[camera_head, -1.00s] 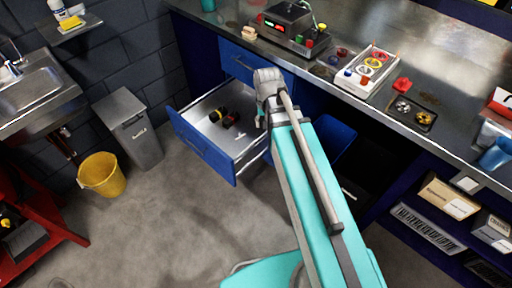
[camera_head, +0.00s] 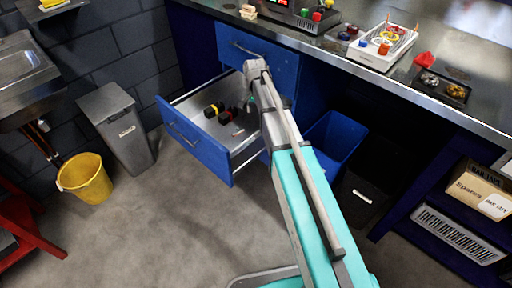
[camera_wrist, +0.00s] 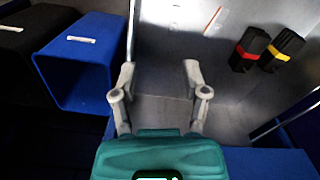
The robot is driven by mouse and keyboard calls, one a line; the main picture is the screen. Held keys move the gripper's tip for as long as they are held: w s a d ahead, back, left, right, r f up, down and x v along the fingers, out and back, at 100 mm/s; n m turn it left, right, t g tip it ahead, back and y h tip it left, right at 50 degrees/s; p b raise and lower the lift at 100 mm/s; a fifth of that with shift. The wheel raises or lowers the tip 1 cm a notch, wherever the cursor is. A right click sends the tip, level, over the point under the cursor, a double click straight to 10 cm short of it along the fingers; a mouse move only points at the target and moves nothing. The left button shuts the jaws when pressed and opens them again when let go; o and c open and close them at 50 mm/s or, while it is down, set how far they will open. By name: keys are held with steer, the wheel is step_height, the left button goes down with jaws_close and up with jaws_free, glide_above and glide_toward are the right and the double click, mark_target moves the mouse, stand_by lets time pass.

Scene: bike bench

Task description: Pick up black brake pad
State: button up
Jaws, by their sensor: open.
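Two black block-like pieces lie in the open drawer: one with a red band (camera_wrist: 249,48) and one with a yellow band (camera_wrist: 283,49). In the head view they are the red-banded piece (camera_head: 227,116) and the yellow-banded piece (camera_head: 214,109). I cannot tell which, if either, is the brake pad. My gripper (camera_wrist: 159,72) is open and empty, its fingers over the drawer's right part, left of both pieces in the wrist view. In the head view my arm mostly hides the gripper.
The blue drawer (camera_head: 193,146) stands pulled out under the bench. A slim white-and-orange item (camera_wrist: 213,18) lies in it. A blue bin (camera_head: 338,136) stands to its right. A grey bin (camera_head: 119,125) and yellow bucket (camera_head: 88,178) stand left.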

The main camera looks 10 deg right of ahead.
steer(key=m+b, duration=0.2)
steer(key=b, duration=0.2)
glide_above(254, 138)
steer(key=f, duration=0.5)
steer(key=shift+w+a+f, duration=0.15)
steer(key=shift+w+f, duration=0.2)
steer(key=shift+w, duration=0.05)
step_height(254, 138, down, 9)
steer(key=b, duration=0.8)
steer(key=shift+r+b, duration=0.2)
steer(key=shift+b, duration=0.2)
steer(key=shift+f, duration=0.1)
steer(key=f+b, duration=0.5)
steer(key=shift+s+d, duration=0.15)
steer(key=shift+d, duration=0.05)
jaws_close()
stand_by(0.3)
